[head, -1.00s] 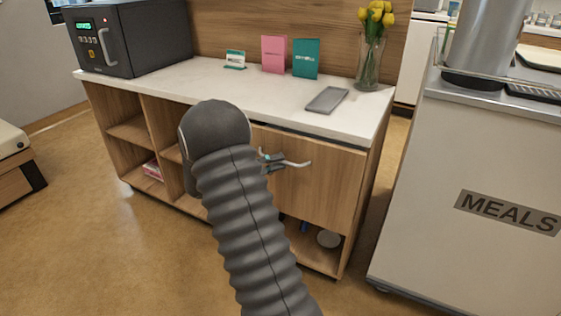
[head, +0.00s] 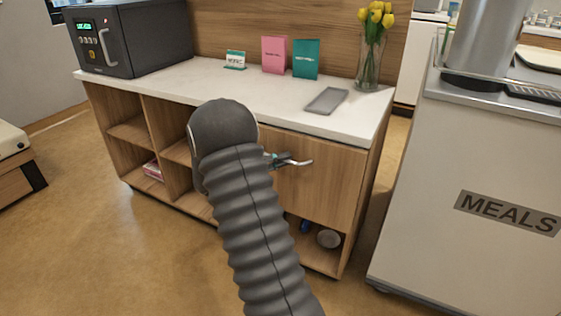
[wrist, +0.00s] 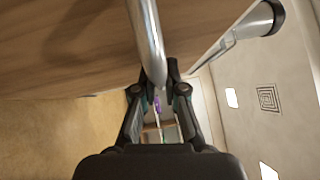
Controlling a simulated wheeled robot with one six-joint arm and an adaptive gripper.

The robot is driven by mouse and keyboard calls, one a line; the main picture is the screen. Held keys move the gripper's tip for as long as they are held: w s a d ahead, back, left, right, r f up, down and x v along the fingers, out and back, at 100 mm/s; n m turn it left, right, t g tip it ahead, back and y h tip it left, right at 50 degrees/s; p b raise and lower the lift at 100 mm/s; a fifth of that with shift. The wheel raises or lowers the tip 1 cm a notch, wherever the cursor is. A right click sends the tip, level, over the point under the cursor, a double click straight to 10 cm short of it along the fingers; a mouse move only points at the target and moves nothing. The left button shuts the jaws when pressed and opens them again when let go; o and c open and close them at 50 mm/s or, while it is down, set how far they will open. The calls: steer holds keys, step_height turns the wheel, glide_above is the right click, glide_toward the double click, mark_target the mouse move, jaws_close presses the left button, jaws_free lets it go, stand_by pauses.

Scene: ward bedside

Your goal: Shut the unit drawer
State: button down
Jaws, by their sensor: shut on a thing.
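The unit drawer is the wide wooden front (head: 325,185) at the right of the bedside unit, just under the white counter. Its front sits close to the counter edge, and any small remaining gap cannot be told. A curved metal handle (head: 301,162) stands out from it. My gripper (head: 277,160) is shut on the handle's left part, with my dark arm hiding the drawer's left end. In the wrist view the handle (wrist: 147,35) runs down from the top to between the fingers (wrist: 157,85), with the wooden front (wrist: 60,45) at left.
The counter (head: 240,95) carries a dark safe-like box (head: 128,38), cards, a grey tray (head: 327,100) and a vase of yellow tulips (head: 370,60). A meals cart (head: 470,170) stands close at right. Open shelves lie left and below.

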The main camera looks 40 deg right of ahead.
steer(key=shift+w+d, duration=0.35)
steer(key=shift+d, duration=0.35)
steer(key=shift+w+d, duration=0.3)
steer(key=shift+d, duration=0.4)
steer(key=c, duration=1.5)
jaws_free()
steer(key=shift+d, duration=0.15)
steer(key=v, duration=1.2)
steer(key=shift+f, duration=0.1)
